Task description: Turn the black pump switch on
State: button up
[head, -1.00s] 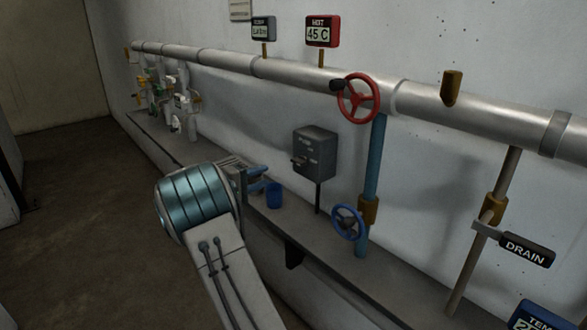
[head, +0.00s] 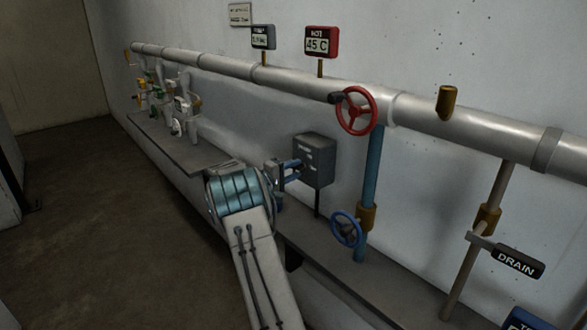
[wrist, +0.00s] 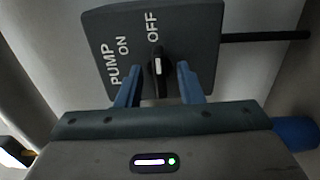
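The grey pump switch box (head: 315,158) stands on a thin post by the wall. In the wrist view the box face (wrist: 195,45) reads PUMP, ON and OFF. Its black switch knob (wrist: 158,78) has a white mark and points toward the OFF label. My gripper (wrist: 159,72) is open, with one blue finger on each side of the knob and a visible gap to each. In the head view my gripper (head: 296,168) is at the front of the box, and the knob is hidden there.
A red handwheel (head: 356,111) and a blue handwheel (head: 346,229) are right of the box. A large pipe (head: 225,65) runs along the wall above. A ledge (head: 330,258) lies below. A DRAIN lever (head: 518,263) sticks out at right.

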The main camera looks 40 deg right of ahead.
grip_shut()
jog(key=shift+n, duration=0.3)
jog(key=n+b, duration=0.1)
jog(key=n, duration=0.7)
jog(key=shift+n+p, duration=0.3)
jog(key=shift+n, duration=1.3)
jog(key=shift+d+n, duration=0.1)
jog(key=shift+n, duration=0.2)
